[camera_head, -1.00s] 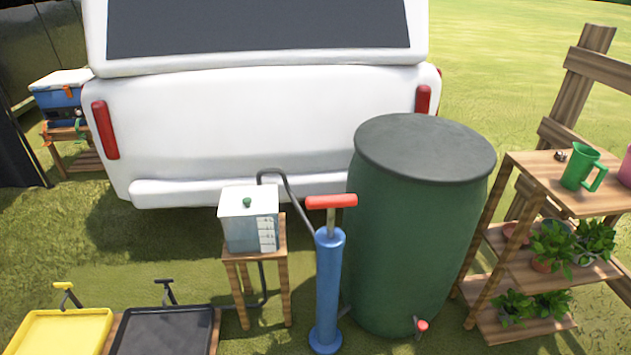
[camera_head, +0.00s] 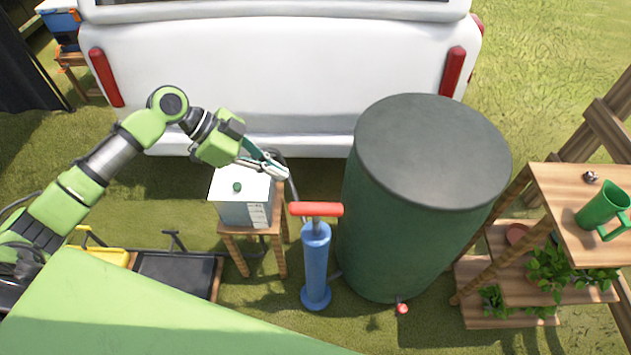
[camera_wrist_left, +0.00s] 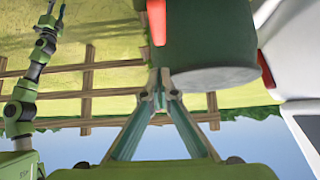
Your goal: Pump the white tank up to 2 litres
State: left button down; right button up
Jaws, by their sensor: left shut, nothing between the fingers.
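The white tank (camera_head: 232,213) stands on a small wooden stool, with a green knob on top and a marked scale on one side; its level is too small to read. The blue pump (camera_head: 316,265) stands upright to its right, with a red T-handle (camera_head: 316,209) on top. My left gripper (camera_head: 284,172) is shut and empty, above the tank's right side and up-left of the handle. In the left wrist view its fingertips (camera_wrist_left: 160,88) meet, just beyond them a red-orange bar that looks like the handle (camera_wrist_left: 157,22). My right gripper (camera_wrist_left: 50,20) is small there, its jaws unclear.
A big green barrel (camera_head: 395,240) with a dark lid stands right of the pump. A dark hose runs behind the tank. A white vehicle (camera_head: 270,85) is behind. A wooden shelf (camera_head: 560,190) with a green jug and plants stands at right; yellow and black trays are at left.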

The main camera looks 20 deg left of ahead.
pick_arm(q)
jog(key=shift+s, duration=0.2)
jog(key=p, duration=0.2)
send_over(320, 207)
jog(key=a, duration=0.2)
jog(key=f, duration=0.7)
jog(key=shift+s+a, duration=0.15)
jog(key=shift+s, duration=0.15)
notch_tip(320, 207, down, 3)
jog(key=shift+a+r+p, duration=0.1)
jog(key=shift+a+p, duration=0.05)
jog(key=shift+p, duration=0.2)
jog(key=shift+f, duration=0.7)
